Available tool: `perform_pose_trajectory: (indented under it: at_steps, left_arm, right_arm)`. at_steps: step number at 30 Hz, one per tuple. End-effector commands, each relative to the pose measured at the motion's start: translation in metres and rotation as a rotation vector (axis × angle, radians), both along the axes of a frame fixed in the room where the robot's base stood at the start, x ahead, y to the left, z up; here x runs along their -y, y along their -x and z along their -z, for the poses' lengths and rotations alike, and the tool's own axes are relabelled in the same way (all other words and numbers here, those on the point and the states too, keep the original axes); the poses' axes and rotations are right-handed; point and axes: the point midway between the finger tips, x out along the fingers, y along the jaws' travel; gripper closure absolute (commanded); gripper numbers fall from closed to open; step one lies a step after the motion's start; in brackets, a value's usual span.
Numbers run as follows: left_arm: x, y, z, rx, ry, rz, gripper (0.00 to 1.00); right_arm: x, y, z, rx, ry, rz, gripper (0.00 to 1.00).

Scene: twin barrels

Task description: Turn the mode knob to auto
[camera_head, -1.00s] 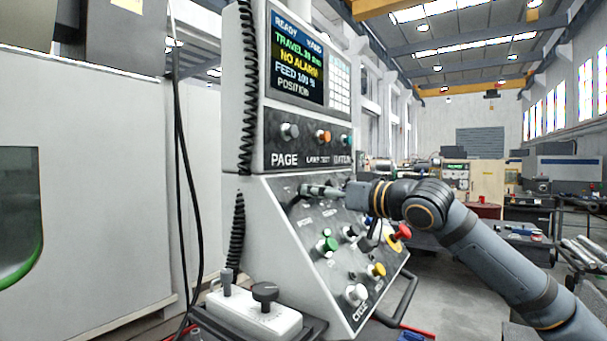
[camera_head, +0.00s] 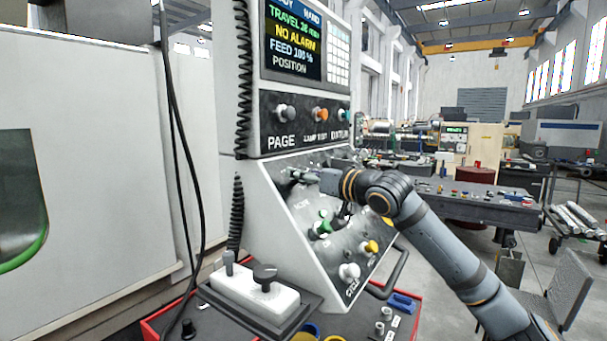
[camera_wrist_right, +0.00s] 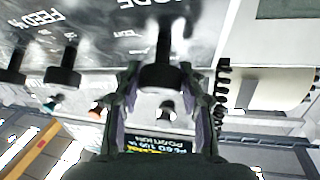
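My right gripper (camera_wrist_right: 160,68) has one finger on each side of the knob, with no clear gap at the tips. In the head view my right gripper (camera_head: 299,174) is at the panel's upper left and mostly hides the knob. The screen (camera_head: 293,45) shows "HAND" at its top, partly cut off. My left gripper is not in view.
A green knob (camera_head: 323,224), a yellow knob (camera_head: 371,247) and a white knob (camera_head: 349,271) are lower on the panel. The page knob (camera_head: 286,113) is above. A white box with a black knob (camera_head: 265,277) stands below, left. A coiled cable (camera_head: 238,215) hangs beside the panel.

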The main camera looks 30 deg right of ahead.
Motion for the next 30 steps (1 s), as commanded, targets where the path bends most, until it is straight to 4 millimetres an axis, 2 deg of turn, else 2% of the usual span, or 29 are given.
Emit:
perform_pose_trajectory:
  at_steps: [1, 6, 17, 30]
  left_arm:
    - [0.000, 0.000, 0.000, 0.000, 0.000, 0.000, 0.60]
    - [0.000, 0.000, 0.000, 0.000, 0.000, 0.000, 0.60]
    - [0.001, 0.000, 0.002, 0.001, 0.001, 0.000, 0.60]
    - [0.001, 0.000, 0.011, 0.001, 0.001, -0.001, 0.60]
  right_arm:
    - [0.000, 0.000, 0.000, 0.000, 0.000, 0.000, 0.71]
    - [0.000, 0.000, 0.000, 0.000, 0.000, 0.000, 0.94]
    - [0.001, 0.000, 0.000, 0.022, 0.051, -0.040, 0.94]
    - [0.000, 0.001, -0.001, 0.136, 0.301, -0.264, 0.94]
